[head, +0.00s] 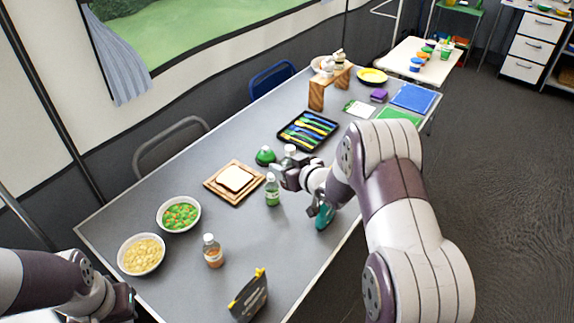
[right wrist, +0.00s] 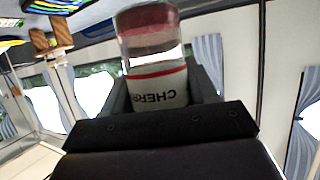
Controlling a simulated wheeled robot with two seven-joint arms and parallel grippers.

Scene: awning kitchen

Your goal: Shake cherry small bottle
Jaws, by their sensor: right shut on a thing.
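The cherry small bottle (right wrist: 150,60) has a clear body with red contents and a white label reading "CHERR", upside down in the right wrist view. It sits between the fingers of my right gripper (right wrist: 165,95), which is shut on it. In the head view the right gripper (head: 283,176) is over the middle of the table, and the bottle is mostly hidden there. My left gripper (head: 122,305) shows only in part at the lower left, and its fingers are unclear.
A green-labelled bottle (head: 272,190) and a green container (head: 265,155) are close to the right gripper. An orange-labelled bottle (head: 212,251), two bowls (head: 179,214), a bread board (head: 234,182) and a cutlery tray (head: 308,130) are on the grey table. Free table lies between the orange-labelled bottle and my right arm.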

